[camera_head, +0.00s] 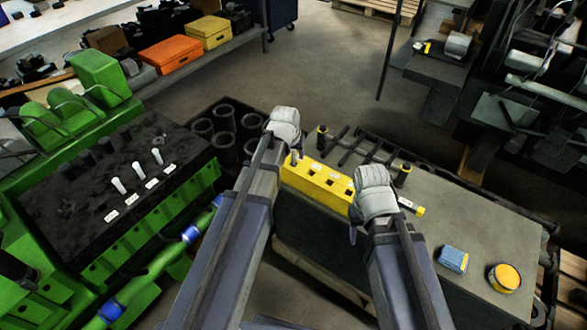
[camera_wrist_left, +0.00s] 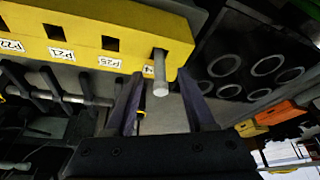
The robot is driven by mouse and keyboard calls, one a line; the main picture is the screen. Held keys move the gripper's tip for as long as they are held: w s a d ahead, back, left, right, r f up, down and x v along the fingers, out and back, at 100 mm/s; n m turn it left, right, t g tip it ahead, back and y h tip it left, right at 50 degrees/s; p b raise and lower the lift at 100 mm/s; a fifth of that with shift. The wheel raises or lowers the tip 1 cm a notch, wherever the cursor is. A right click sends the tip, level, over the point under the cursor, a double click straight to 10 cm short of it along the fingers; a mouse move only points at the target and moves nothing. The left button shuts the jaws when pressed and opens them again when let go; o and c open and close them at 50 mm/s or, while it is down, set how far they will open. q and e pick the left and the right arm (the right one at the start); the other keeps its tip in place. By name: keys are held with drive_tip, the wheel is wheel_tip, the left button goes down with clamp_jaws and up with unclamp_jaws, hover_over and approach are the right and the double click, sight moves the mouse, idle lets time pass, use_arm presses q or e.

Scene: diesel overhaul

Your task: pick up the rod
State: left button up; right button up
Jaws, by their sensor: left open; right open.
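In the left wrist view, a short grey rod (camera_wrist_left: 160,76) sticks out of the end hole of a yellow block (camera_wrist_left: 95,38) with labelled square holes. My left gripper (camera_wrist_left: 159,88) is open, with one finger on each side of the rod and visible gaps to it. In the head view the yellow block (camera_head: 315,182) lies on the grey bench, and my left gripper (camera_head: 296,157) is at its left end. The rod is hard to make out there. My right gripper (camera_head: 352,234) is open and empty near the block's right end, partly hidden by its wrist.
A green engine (camera_head: 100,70) at left has several white pegs (camera_head: 137,170) on its black top. A black crate of cylinders (camera_head: 222,125) stands behind the left arm. On the bench (camera_head: 455,215) lie a blue sponge (camera_head: 453,259), a yellow tin (camera_head: 504,278) and dark rods on a rack.

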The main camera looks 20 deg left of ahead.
sight(293, 165)
use_arm(q)
drive_tip(key=b+x, duration=0.2)
drive_tip(key=x, duration=0.1)
drive_tip(key=shift+f, duration=0.1)
use_arm(e)
wheel_tip(293, 165, down, 3)
drive_tip(key=shift+r, duration=0.1)
use_arm(q)
drive_tip(key=shift+c, duration=0.3)
clamp_jaws()
